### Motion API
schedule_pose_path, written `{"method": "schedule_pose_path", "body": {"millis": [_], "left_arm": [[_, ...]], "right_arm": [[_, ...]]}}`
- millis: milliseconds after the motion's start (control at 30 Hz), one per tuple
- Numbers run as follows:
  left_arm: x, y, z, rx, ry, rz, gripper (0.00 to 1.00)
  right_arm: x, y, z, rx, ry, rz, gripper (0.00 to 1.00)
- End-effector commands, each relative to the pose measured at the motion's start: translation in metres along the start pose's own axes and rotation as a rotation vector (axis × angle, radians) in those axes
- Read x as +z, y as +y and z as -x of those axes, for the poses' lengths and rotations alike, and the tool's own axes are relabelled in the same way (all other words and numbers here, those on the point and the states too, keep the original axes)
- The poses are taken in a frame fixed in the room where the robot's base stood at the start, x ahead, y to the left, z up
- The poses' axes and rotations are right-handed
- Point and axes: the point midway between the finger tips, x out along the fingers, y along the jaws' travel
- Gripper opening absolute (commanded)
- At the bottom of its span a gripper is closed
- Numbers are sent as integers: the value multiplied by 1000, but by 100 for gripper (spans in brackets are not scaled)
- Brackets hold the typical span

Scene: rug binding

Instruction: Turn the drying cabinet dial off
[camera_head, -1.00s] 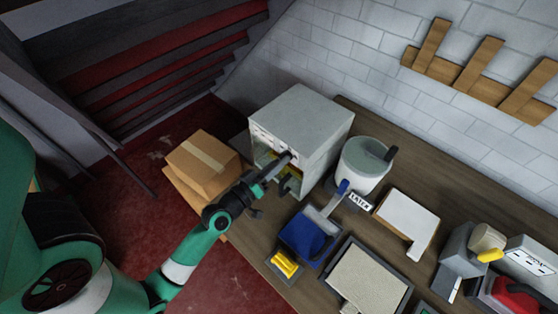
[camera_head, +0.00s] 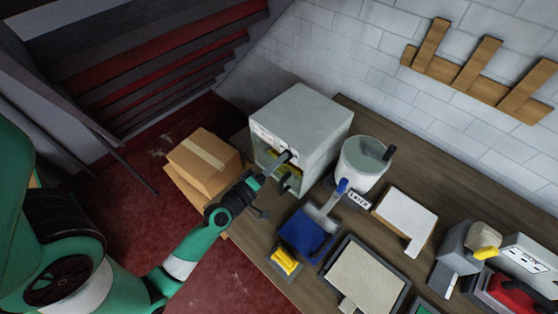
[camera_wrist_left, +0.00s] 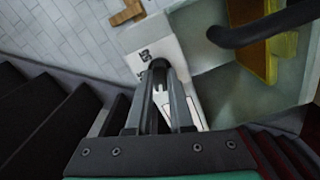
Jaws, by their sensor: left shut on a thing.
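The drying cabinet (camera_head: 312,112) is a pale grey box at the back of the bench, with its control panel on the front. My left gripper (camera_head: 284,158) reaches up to that panel from the lower left. In the left wrist view, my left gripper (camera_wrist_left: 160,76) is shut on the dark dial (camera_wrist_left: 158,64) on the white panel (camera_wrist_left: 153,37). The fingers hide much of the dial, so its setting cannot be read. My right gripper is not in view.
A dark curved handle (camera_wrist_left: 262,27) stands close to the right of the gripper, before a glass front with yellow material inside. A latex bucket (camera_head: 361,165) stands right of the cabinet. A cardboard box (camera_head: 204,162) is at left. A blue tray (camera_head: 303,236) lies in front.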

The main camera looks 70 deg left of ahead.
Motion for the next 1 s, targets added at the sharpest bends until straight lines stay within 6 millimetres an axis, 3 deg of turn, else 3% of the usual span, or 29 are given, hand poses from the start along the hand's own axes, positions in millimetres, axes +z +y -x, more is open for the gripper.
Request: {"method": "schedule_pose_path", "body": {"millis": [333, 367, 500, 833, 1000], "left_arm": [[0, 1, 0, 2, 2, 6, 0], [-1, 1, 0, 2, 2, 6, 24], [0, 0, 0, 1, 1, 5, 49], [0, -1, 2, 0, 0, 4, 50], [1, -5, 26, -2, 2, 3, 50]], "right_arm": [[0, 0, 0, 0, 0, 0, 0], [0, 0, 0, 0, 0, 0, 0], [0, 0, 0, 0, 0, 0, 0], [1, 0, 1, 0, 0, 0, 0], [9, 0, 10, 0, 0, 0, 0]]}}
